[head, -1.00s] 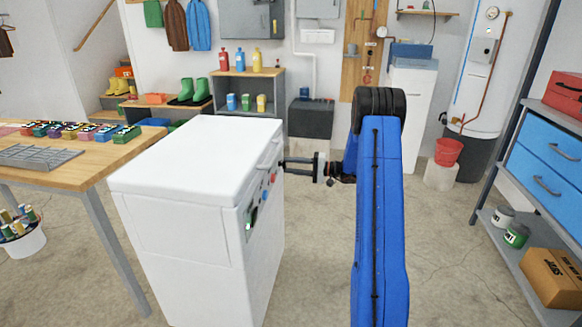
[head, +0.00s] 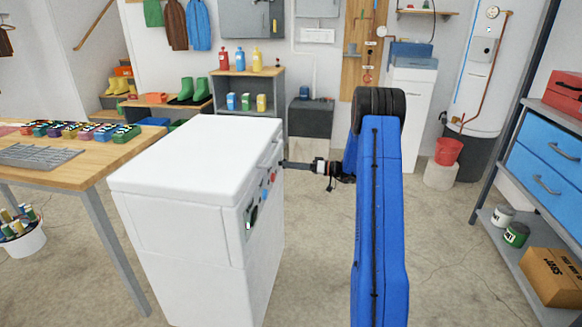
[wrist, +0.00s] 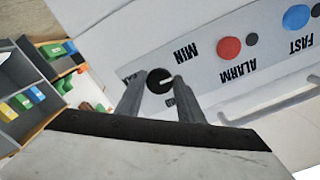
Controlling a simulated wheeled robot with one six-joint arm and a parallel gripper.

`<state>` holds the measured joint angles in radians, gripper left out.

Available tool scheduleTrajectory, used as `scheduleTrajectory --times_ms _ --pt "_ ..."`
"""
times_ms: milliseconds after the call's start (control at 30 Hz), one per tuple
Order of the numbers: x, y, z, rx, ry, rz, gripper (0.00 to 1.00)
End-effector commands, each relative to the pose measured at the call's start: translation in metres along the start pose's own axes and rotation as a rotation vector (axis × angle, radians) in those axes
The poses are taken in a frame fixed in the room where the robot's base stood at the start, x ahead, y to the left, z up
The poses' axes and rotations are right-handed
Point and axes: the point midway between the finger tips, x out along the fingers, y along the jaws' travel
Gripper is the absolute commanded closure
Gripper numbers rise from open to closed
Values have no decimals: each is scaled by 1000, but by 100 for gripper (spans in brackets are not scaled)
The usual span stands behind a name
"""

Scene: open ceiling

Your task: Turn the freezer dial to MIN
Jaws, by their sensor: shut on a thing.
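The white freezer (head: 195,150) stands in the middle left of the head view, its control panel on the right side. In the wrist view the black freezer dial (wrist: 155,78) sits on the panel, with a white mark pointing right and slightly up in the picture. The MIN label (wrist: 186,52) appears upside down, above and right of the dial. Other small lettering beside the dial is partly hidden by the fingers. My gripper (wrist: 157,86) is shut on the dial, one finger on each side. In the head view my gripper (head: 288,164) reaches the panel from the right.
A red ALARM button (wrist: 229,48) and a blue FAST button (wrist: 296,17) are on the same panel. The freezer's handle (head: 269,153) is close to my gripper. A wooden table (head: 75,172) stands left of the freezer.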

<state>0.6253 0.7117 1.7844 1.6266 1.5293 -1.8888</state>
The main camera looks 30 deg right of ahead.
Motion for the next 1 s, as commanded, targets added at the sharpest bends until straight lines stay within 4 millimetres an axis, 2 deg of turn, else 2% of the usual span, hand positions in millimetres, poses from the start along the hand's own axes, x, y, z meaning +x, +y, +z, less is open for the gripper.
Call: scheduleTrajectory --times_ms 400,967,1000 --pt "-1 2 2 -194 -3 1 88" --pt "-1 2 2 -224 -2 1 88" --pt "-1 2 2 -224 -2 1 61"
